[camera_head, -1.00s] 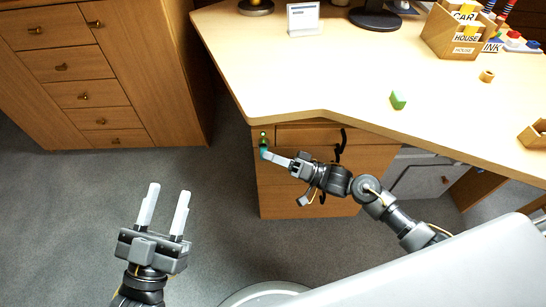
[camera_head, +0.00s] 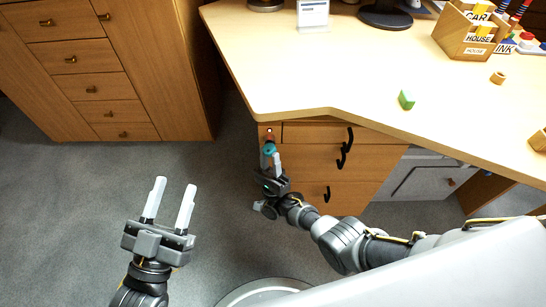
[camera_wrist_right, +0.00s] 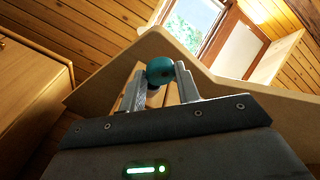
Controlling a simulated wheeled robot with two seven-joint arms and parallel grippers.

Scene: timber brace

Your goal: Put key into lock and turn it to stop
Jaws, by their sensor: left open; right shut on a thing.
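The key shows as a teal rounded head (camera_head: 269,149) at the lock (camera_head: 269,134), on the upper left of the drawer cabinet's front under the desk. My right gripper (camera_head: 272,157) is shut on the key; in the right wrist view the teal head (camera_wrist_right: 160,70) sits between both fingertips. The key's shaft is hidden, so I cannot tell how deep it is in the lock. The lock area looks reddish with a small pale spot above. My left gripper (camera_head: 173,187) is open and empty over the floor, left of the cabinet.
The drawer cabinet (camera_head: 310,165) has dark curved handles to the right of the lock. A wooden dresser (camera_head: 85,70) stands left; the floor between is clear.

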